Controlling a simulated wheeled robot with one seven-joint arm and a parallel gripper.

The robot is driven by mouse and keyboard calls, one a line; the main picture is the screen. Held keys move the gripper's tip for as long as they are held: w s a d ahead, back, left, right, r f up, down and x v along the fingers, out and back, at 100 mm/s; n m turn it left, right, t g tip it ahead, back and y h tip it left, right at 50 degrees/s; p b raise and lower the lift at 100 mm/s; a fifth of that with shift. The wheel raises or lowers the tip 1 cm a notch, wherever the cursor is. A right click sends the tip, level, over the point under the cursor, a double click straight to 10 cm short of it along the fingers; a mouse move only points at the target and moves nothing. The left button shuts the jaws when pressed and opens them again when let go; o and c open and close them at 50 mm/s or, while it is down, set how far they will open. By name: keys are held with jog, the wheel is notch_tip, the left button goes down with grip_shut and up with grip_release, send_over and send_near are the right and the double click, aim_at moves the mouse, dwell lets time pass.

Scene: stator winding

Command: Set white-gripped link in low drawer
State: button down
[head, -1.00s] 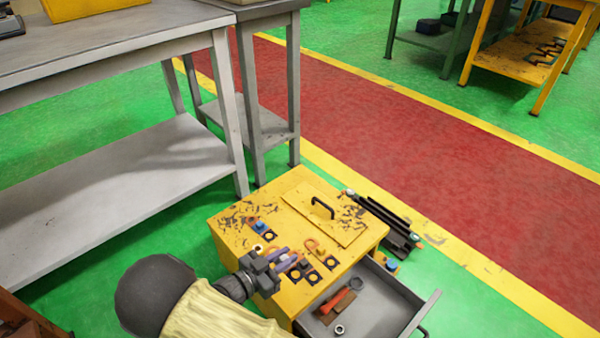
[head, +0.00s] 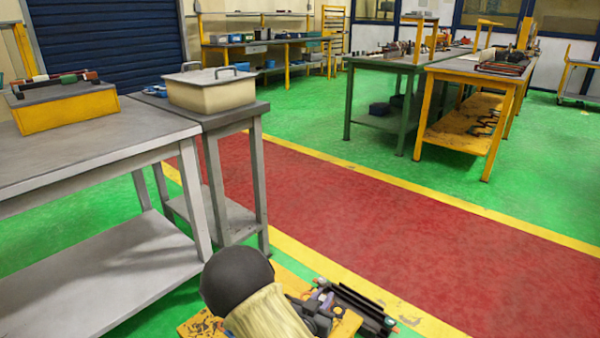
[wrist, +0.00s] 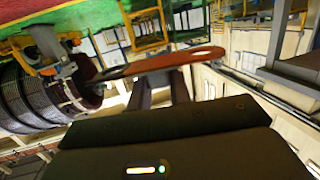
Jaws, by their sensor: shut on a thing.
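My gripper (head: 320,305) is at the bottom of the head view, above the yellow cabinet (head: 195,325), of which only parts of the top show. The link lies across the dark fingers, clear of any surface. No white grip can be made out on it. The drawer is out of the head view, and I cannot make it out in the wrist view.
A grey workbench (head: 90,150) and a smaller grey table (head: 235,115) with a beige lidded box (head: 210,90) stand at left. A red walkway (head: 400,215) is clear at right.

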jog(key=d+r+n+t+y+p, duration=0.1)
jog(key=d+r+n+y+p, duration=0.3)
jog(key=d, duration=0.6)
jog(key=s+r+y+p, duration=0.1)
jog(key=s+r+p, duration=0.1)
jog(key=r+p, duration=0.9)
jog(key=s+r+n+t+y+p, duration=0.1)
jog(key=r+p, duration=1)
jog(key=p, duration=1.6)
jog(key=s+y, duration=0.1)
jog(key=s, duration=0.1)
jog(key=shift+s+a+r+n+y, duration=0.3)
jog(key=shift+s+r, duration=0.05)
jog(key=shift+s+f, duration=0.15)
jog(key=shift+f, duration=0.4)
jog(key=shift+s+f, duration=0.15)
jog(key=shift+f, duration=0.4)
